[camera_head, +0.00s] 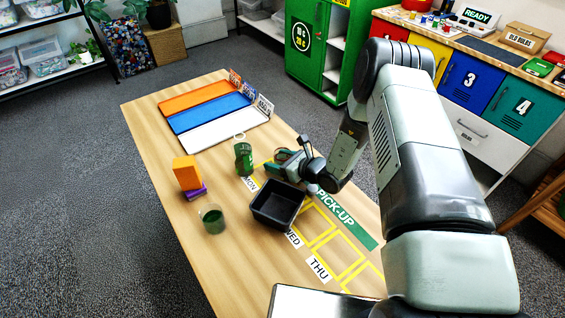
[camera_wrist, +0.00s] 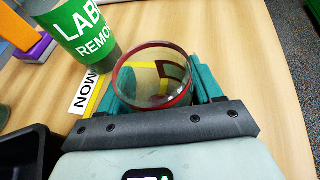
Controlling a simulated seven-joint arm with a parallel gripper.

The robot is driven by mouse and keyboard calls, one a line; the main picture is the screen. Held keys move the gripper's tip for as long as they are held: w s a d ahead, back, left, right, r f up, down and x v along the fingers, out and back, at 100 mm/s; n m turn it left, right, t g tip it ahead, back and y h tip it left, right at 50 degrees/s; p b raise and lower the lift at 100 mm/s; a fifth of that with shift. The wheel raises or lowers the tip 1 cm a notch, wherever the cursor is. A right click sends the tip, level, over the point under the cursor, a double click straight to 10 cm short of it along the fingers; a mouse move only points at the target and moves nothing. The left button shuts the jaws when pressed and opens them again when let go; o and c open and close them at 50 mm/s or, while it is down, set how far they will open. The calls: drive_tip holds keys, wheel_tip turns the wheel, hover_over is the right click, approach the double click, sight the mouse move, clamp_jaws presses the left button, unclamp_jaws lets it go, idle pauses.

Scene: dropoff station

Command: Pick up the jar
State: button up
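A clear glass jar with a red rim (camera_wrist: 150,75) is between the teal fingers of my gripper (camera_wrist: 160,92) in the wrist view. The fingers lie close along both its sides; whether they press on it I cannot tell. In the head view my gripper (camera_head: 283,160) is low over the table, right of a green cup and behind the black bin. The jar is hard to make out there. Another glass jar with dark green contents (camera_head: 213,219) stands on the table at the front left, apart from my gripper.
The green label-remover cup (camera_head: 243,160) stands close left of my gripper; it also shows in the wrist view (camera_wrist: 82,30). A black bin (camera_head: 276,207) is just in front. An orange block (camera_head: 186,172) rests on a purple one (camera_head: 196,192). Coloured trays (camera_head: 210,118) lie behind.

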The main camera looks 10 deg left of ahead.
drive_tip(key=c, duration=0.5)
drive_tip(key=shift+o, duration=0.2)
drive_tip(key=shift+r, duration=0.15)
